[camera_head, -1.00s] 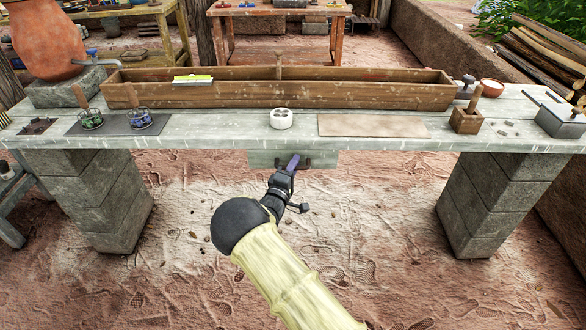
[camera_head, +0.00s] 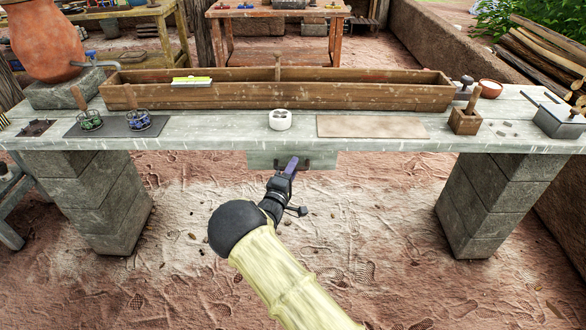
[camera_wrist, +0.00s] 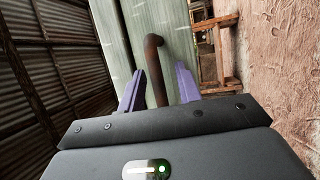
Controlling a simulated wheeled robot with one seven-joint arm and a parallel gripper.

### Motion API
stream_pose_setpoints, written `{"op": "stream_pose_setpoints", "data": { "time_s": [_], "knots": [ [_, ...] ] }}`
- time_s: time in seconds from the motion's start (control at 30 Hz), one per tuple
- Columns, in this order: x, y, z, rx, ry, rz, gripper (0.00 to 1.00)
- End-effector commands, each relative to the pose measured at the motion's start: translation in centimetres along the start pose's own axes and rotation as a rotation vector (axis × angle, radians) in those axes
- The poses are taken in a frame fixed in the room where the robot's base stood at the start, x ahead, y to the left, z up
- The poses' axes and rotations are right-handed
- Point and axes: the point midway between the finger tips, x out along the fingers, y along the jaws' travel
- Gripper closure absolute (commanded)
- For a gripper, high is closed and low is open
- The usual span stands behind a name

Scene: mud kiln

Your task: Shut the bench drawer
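The bench drawer (camera_head: 262,161) shows its pale grey-green front hanging below the bench top's front edge, near the middle. How far it stands out is hard to tell from above. Its dark rusty bar handle (camera_wrist: 155,72) shows in the wrist view against the pale front. My gripper (camera_head: 292,165) is at the drawer front in the head view. In the wrist view its two purple fingers (camera_wrist: 160,88) stand apart, one on each side of the handle, with visible gaps. The fingers partly hide the handle in the head view.
The bench (camera_head: 220,137) rests on block pillars (camera_head: 92,195) left and right. On top are a long wooden trough (camera_head: 350,97), a white round pot (camera_head: 280,119), two wire-looking holders, a flat board (camera_head: 372,127) and a small wooden box (camera_head: 464,123). The sandy ground below is clear.

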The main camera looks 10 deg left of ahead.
Motion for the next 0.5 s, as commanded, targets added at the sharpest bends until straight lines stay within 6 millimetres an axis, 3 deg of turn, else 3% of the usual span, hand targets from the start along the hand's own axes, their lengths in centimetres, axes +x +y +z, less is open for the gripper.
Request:
{"op": "stream_pose_setpoints", "data": {
  "time_s": [0.17,0.5],
  "knots": [
    [-2.5,0.1,-0.1,-0.001,0.002,-0.002,0.66],
    [-9.2,0.1,-0.1,0.0,0.002,-0.002,0.66]
  ]
}}
